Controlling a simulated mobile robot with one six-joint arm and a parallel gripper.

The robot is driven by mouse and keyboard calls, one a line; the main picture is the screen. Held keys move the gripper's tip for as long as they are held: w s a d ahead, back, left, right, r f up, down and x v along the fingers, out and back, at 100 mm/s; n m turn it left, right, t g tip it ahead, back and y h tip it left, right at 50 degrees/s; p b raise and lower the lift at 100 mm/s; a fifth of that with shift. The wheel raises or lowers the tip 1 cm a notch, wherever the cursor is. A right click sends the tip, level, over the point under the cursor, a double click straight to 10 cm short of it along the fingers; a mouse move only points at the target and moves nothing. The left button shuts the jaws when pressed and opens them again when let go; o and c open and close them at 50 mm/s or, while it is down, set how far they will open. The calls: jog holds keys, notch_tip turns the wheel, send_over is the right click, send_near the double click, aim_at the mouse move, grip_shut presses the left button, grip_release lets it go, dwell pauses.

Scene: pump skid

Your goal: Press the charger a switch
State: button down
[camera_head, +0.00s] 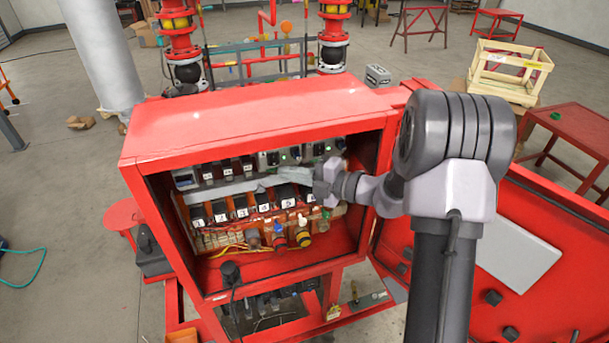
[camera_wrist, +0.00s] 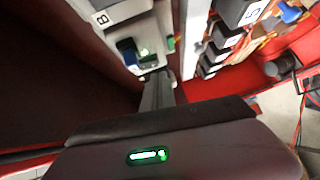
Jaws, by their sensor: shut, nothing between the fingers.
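The open red control cabinet (camera_head: 262,120) holds an upper row of modules and a lower row of numbered black blocks. At the right of the upper row are modules with small green lights (camera_head: 318,149), partly behind my gripper. I cannot tell which one is the charger A switch. In the wrist view a module marked B (camera_wrist: 102,18) is at the upper left, and a dark switch-like part (camera_wrist: 128,50) with a green light is below it. My gripper (camera_head: 262,186) is shut and empty, inside the cabinet in front of the grey strip between the rows. Its fingers show in the wrist view (camera_wrist: 158,88).
The lower blocks (camera_head: 243,208) sit close below my gripper. Coloured knobs (camera_head: 302,236) and loose wires are under them. The cabinet door (camera_head: 500,250) hangs open on the right, beside my arm. A black plug with a cable (camera_head: 230,272) is at the cabinet's lower front edge.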

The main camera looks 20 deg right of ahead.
jog(key=shift+w+d+f, duration=0.1)
jog(key=shift+w, duration=0.85)
